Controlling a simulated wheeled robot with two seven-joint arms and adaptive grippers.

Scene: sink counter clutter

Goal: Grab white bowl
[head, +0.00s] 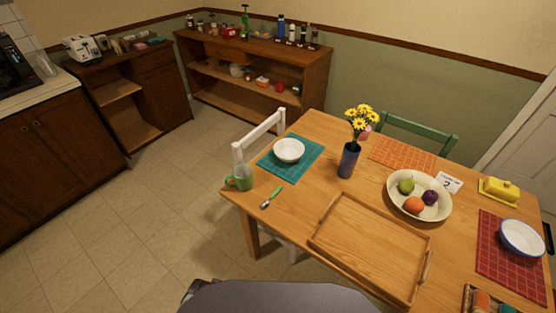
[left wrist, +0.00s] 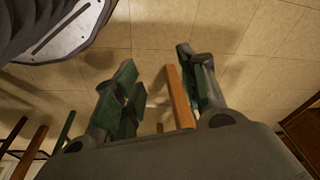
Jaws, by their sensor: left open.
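A white bowl (head: 289,150) sits upright on a teal placemat (head: 270,168) at the left end of the wooden table in the head view. It looks empty. A second white bowl with a blue rim (head: 521,238) stands on a red placemat at the right end. My left gripper (left wrist: 157,66) shows only in the left wrist view, with its fingers apart and nothing held between them. Tiled floor and an orange-brown wooden bar show beyond the fingers. No bowl is in that view. My right gripper is not in view.
A wooden tray (head: 370,244) lies at the front edge. A fruit plate (head: 435,211) is behind it. A white chair (head: 260,136) stands at the table's left end.

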